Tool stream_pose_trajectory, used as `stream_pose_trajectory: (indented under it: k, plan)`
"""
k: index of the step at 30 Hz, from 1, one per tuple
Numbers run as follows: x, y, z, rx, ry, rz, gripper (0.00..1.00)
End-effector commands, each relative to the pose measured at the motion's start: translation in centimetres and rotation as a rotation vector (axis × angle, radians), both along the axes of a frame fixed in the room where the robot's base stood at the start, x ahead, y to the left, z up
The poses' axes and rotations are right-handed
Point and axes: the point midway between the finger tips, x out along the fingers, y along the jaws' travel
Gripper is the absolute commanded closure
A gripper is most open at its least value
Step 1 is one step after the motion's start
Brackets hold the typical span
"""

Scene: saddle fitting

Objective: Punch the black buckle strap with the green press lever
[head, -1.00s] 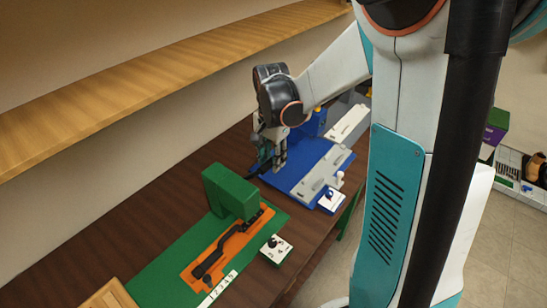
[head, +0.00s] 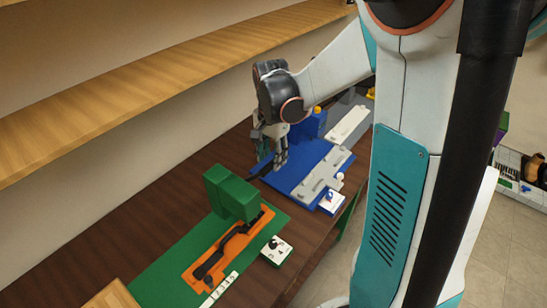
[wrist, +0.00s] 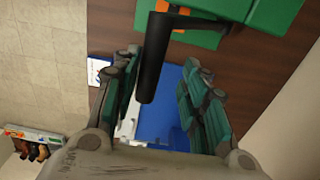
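The black buckle strap (head: 222,254) lies in an orange fixture (head: 203,262) on a green base and runs under the green press (head: 230,193). The press also shows at the top of the wrist view (wrist: 274,14). Its black lever grip (wrist: 154,55) extends between my fingers in the wrist view, and a dark arm leads from it towards the press. My gripper (head: 272,165) is beside the press, over the near side of the blue station. In the wrist view my gripper (wrist: 165,100) is open, with its fingers apart on both sides of the grip. Contact cannot be told.
A blue board (head: 290,178) with grey plates lies behind the press. A white block with a black knob (head: 276,250) and a numbered strip (head: 221,288) are beside the green base. A wooden shelf (head: 150,100) runs above the table along the wall.

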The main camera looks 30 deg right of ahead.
Motion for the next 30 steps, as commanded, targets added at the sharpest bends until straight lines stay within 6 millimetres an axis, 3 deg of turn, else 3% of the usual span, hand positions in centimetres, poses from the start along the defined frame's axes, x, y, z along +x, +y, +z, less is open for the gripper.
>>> stream_pose_trajectory:
  k: [16, 30]
  plan:
    - [0.0, 0.0, 4.1, 0.000, 0.000, 0.000, 0.60]
    - [0.0, 0.0, 4.1, 0.000, 0.000, 0.000, 0.60]
